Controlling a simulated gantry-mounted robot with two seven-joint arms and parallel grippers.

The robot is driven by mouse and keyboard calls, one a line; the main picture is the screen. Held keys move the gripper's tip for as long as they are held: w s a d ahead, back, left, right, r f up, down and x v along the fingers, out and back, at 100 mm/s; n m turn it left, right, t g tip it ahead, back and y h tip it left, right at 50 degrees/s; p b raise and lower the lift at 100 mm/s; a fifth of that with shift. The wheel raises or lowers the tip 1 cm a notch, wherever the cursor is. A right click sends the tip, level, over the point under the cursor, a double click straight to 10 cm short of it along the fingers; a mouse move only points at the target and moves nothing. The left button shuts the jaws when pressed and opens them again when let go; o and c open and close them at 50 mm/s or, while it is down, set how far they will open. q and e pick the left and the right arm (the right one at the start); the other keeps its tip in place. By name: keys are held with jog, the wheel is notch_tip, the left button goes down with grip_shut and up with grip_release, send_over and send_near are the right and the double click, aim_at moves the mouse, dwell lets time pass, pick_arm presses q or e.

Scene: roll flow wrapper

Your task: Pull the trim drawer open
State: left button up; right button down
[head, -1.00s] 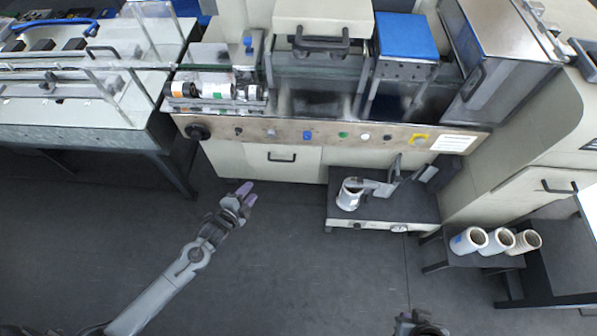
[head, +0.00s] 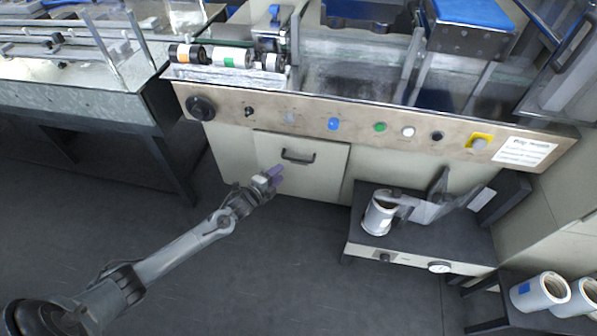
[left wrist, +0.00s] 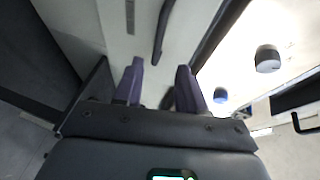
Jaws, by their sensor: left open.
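The trim drawer is most likely the pale panel (head: 318,172) with a dark bar handle (head: 298,157) on the machine's lower front. It looks shut, flush with the cabinet. My left gripper (head: 272,176) is just below and left of the handle, apart from it. In the left wrist view its purple-grey fingers (left wrist: 158,85) are spread and empty. The dark handle (left wrist: 161,30) shows ahead of them, near the top of that view. My right gripper does not show.
The control panel (head: 360,126) with knobs and buttons runs above the drawer. A low stand (head: 415,245) with a white cup-like container (head: 379,213) stands to the right. White rolls (head: 540,292) lie at lower right. A long table (head: 80,100) is at left. Floor in front is clear.

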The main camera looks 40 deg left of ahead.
aim_at(295, 160)
pick_arm(q)
jog(key=shift+b+x, duration=3.75)
jog(key=shift+x, duration=2.15)
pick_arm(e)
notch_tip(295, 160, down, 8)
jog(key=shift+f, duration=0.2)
pick_arm(q)
jog(key=shift+f, duration=0.15)
grip_shut()
